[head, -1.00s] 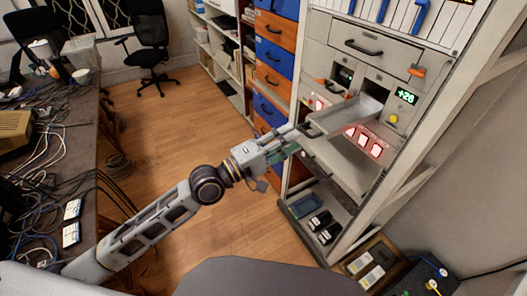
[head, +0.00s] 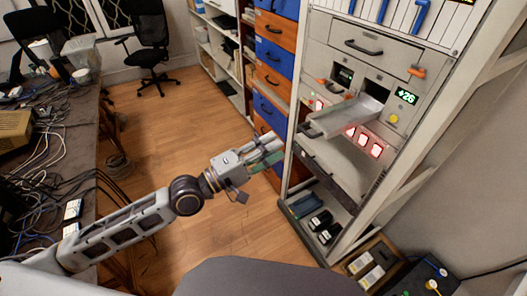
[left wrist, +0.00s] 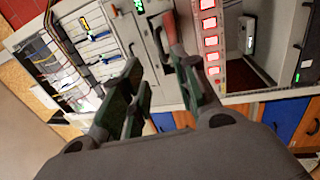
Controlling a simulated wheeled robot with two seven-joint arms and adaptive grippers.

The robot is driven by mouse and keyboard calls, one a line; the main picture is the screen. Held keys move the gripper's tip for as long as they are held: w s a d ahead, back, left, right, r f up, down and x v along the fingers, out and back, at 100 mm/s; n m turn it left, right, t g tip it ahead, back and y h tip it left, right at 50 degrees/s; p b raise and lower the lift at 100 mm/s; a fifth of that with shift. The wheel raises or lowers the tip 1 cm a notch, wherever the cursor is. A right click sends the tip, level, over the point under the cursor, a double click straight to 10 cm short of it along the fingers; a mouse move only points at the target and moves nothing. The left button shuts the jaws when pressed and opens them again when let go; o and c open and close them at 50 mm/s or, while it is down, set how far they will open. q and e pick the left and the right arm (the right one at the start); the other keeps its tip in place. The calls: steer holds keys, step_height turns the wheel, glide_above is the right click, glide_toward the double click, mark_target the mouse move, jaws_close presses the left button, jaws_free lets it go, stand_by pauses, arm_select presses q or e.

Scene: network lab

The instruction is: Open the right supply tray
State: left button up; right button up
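The right supply tray (head: 347,117) is a grey metal tray sticking out of its slot in the rack, under the green "+26" display (head: 406,97). Its dark handle (head: 309,130) is at the outer end. My left gripper (head: 276,148) is a short way left of the tray handle, apart from it. In the left wrist view, its two green-padded fingers (left wrist: 166,82) are spread with nothing between them. A dark handle (left wrist: 161,42) shows beyond the fingertips there; I cannot tell which one it is. My right gripper is out of view.
A shut drawer with a black handle (head: 363,48) is above the tray. Red-lit buttons (head: 363,140) are below it. Blue and orange drawers (head: 275,52) stand left of the rack. A cable-strewn desk (head: 85,130) is at far left.

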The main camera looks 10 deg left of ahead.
arm_select(q)
steer(key=shift+v, duration=0.85)
steer(key=shift+m, duration=0.4)
